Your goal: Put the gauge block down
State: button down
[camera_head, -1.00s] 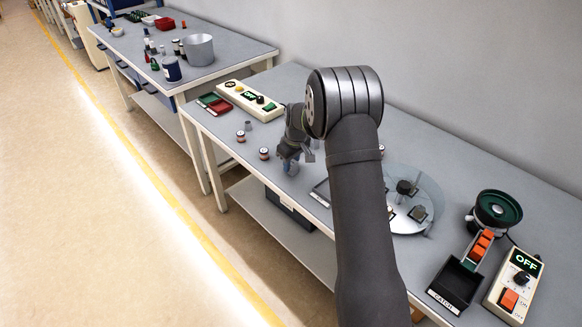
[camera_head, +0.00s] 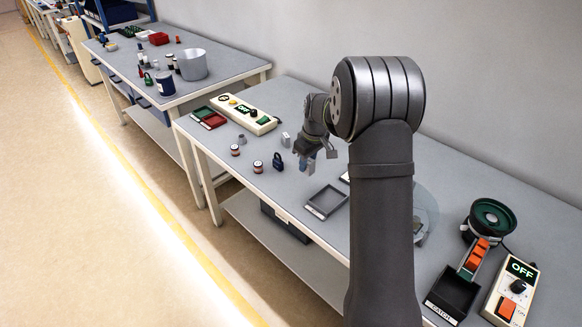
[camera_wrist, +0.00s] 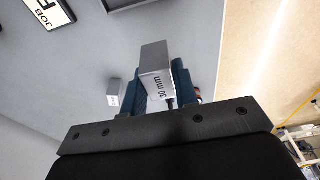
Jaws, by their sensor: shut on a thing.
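The gauge block (camera_wrist: 155,72) is a grey block marked "30 mm". In the wrist view it stands between the two dark blue fingers of my gripper (camera_wrist: 162,88), which are shut on it. The held block is too small to make out surely there. In the wrist view the block appears clear of the grey bench top, but I cannot tell how high.
A second small grey block (camera_wrist: 114,92) stands on the bench near my gripper. A shallow dark tray (camera_head: 326,203) lies in front. Small round parts (camera_head: 258,167) stand left. A control box (camera_head: 243,114) is behind, and a bowl feeder (camera_head: 490,220) is far right.

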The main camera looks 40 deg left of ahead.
jog(key=w+d+r, duration=0.1)
jog(key=w+d, duration=0.4)
jog(key=w, duration=0.3)
jog(key=w+d+r, duration=0.2)
jog(key=w+d, duration=0.3)
jog(key=w, duration=0.2)
jog(key=a+f, duration=0.2)
jog(key=a, duration=0.1)
jog(key=s+a+f, duration=0.1)
jog(key=a+f, duration=0.1)
jog(key=a, duration=0.2)
jog(key=s+a+f, duration=0.1)
jog(key=a+f, duration=0.2)
jog(key=shift+a+f, duration=0.1)
jog(key=shift+a, duration=0.3)
jog(key=shift+f, duration=2)
jog(key=c, duration=1.1)
grip_release()
jog(key=shift+f, duration=0.15)
